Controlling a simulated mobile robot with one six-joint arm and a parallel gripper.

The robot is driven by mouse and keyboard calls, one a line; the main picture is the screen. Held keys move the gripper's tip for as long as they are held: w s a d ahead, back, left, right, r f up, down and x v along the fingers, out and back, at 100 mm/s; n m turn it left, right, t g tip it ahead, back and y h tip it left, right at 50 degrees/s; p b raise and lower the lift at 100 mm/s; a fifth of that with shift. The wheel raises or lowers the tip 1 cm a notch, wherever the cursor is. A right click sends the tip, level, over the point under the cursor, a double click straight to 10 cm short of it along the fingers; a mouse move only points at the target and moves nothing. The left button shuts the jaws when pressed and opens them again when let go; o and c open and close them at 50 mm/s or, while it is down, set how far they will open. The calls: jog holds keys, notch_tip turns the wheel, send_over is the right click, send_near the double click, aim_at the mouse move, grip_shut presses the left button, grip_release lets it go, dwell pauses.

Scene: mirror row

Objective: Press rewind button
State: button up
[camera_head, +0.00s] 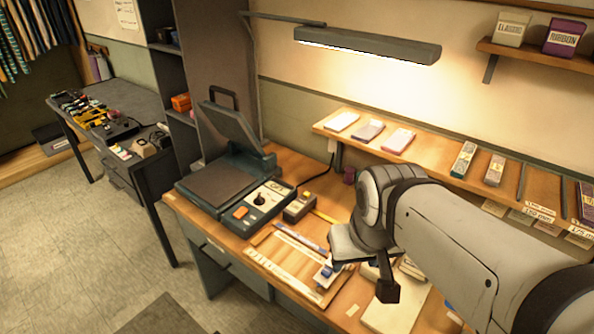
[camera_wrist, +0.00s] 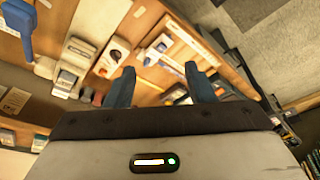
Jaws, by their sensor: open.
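A green machine with a raised hinged lid (camera_head: 228,130) stands on the wooden bench. Its control panel (camera_head: 258,205) carries an orange button (camera_head: 240,212) and a dark knob on a pale dial (camera_head: 262,197). I cannot read a rewind label on any of these. A small grey box with a brownish top (camera_head: 299,206) sits just right of the panel. My gripper (camera_head: 360,280) hangs over the bench, right of and nearer than the panel, apart from it. In the wrist view my gripper (camera_wrist: 159,69) has its two dark blue fingers spread with nothing between them.
Rulers and strips (camera_head: 285,262) lie on a board in front of the panel. A wall shelf (camera_head: 430,152) with small boxes runs behind my arm. A lamp (camera_head: 367,45) hangs above. A second bench (camera_head: 135,100) with small items stands at left. The floor (camera_head: 75,225) between is mostly clear.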

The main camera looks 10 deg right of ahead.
grip_shut()
dwell(0.3)
dwell(1.1)
